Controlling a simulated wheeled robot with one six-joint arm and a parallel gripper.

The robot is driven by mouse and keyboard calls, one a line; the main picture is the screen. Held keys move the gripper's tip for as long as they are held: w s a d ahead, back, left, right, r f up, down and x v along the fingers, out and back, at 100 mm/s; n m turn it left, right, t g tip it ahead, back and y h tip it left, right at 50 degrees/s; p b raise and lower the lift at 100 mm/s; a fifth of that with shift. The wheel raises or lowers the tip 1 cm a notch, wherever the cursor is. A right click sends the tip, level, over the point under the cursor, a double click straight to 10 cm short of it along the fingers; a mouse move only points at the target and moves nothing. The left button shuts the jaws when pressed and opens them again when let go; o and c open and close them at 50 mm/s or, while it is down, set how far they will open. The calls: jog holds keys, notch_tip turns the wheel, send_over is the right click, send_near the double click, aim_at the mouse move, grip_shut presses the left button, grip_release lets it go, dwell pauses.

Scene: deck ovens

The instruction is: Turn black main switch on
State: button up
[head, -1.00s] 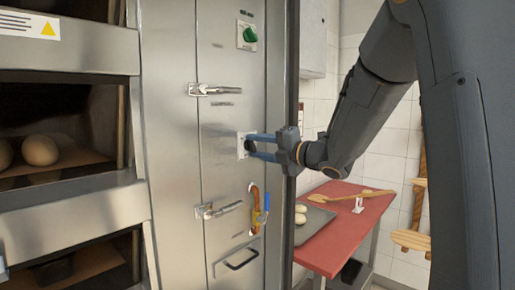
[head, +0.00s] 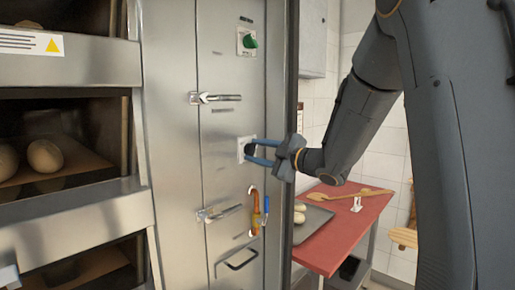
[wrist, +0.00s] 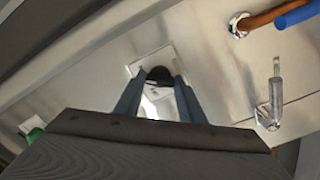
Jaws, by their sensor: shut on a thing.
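The black main switch (wrist: 160,75) is a dark knob on a white square plate (head: 242,150), mounted on the steel side panel of the oven. My gripper (head: 254,150) reaches it from the right in the head view, with its blue fingers on either side of the knob. In the wrist view my gripper (wrist: 158,92) is shut on the black knob. The fingers hide most of the knob, so its exact angle cannot be told.
A green switch (head: 248,41) sits higher on the panel. Latch handles (head: 215,98) are above and below the black switch. An orange pipe with a blue lever (head: 258,212) is below. A red table (head: 345,235) stands at the right. Oven decks with bread (head: 45,156) are at left.

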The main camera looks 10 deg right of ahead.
jog(key=shift+m+p, duration=0.5)
jog(key=shift+m, duration=0.5)
jog(key=o, duration=1)
jog(key=shift+o, duration=0.2)
jog(key=b+v, duration=0.2)
jog(key=v, duration=0.5)
jog(key=shift+s+d+b, duration=0.25)
jog(key=shift+s+b, duration=0.1)
jog(key=shift+b, duration=0.05)
